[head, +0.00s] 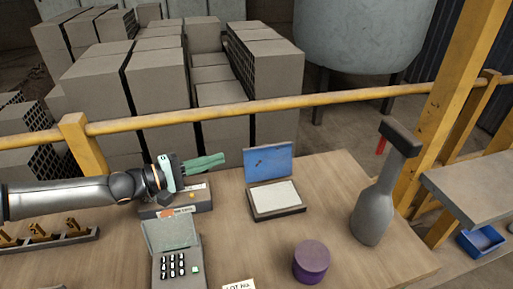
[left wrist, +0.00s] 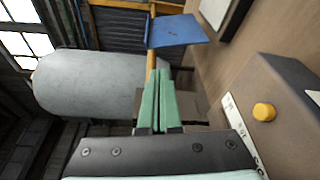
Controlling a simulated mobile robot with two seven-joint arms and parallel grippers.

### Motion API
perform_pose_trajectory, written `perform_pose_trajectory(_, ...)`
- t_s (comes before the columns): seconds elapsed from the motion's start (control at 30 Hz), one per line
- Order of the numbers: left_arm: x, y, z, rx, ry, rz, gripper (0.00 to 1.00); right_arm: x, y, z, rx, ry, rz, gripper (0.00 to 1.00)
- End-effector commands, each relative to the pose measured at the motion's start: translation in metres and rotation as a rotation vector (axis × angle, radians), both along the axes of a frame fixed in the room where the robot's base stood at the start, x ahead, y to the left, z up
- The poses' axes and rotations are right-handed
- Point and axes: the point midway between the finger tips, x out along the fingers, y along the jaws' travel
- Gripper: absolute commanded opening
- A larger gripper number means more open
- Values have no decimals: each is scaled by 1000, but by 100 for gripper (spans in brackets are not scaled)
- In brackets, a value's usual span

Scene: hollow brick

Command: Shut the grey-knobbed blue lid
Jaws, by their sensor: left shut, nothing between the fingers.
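The blue lid (head: 278,165) stands open, raised at the back of a small box (head: 276,210) with a pale top and dark rim on the table. A small dark mark shows on the lid; I cannot tell whether it is the grey knob. The lid also shows in the left wrist view (left wrist: 176,32), beyond the fingertips, with part of the box (left wrist: 222,12) beside it. My left gripper (head: 222,158) has green fingers, shut and empty. It is left of the lid and apart from it, above a grey box with a yellow button. My right gripper is not in view.
The grey button box (head: 190,200) lies under my left gripper. A keypad device (head: 176,250), a purple round container (head: 311,262) and a grey bottle-shaped object (head: 375,212) stand on the table. A yellow rail (head: 270,106) runs behind. The table between lid box and purple container is clear.

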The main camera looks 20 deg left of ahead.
Motion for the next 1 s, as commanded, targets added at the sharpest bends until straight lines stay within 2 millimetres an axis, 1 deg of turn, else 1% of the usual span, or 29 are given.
perform_pose_trajectory(0.03,9,-10,0,-3,-1,-4,0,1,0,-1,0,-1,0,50)
perform_pose_trajectory(0.3,53,-47,-4,-1,-1,-4,0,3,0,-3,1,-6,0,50)
perform_pose_trajectory(0.5,78,-67,-7,-1,1,-1,0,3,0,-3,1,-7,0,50)
perform_pose_trajectory(0.7,90,-77,-8,0,0,0,0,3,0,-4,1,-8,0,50)
perform_pose_trajectory(1.0,91,-78,-8,1,1,1,0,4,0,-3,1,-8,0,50)
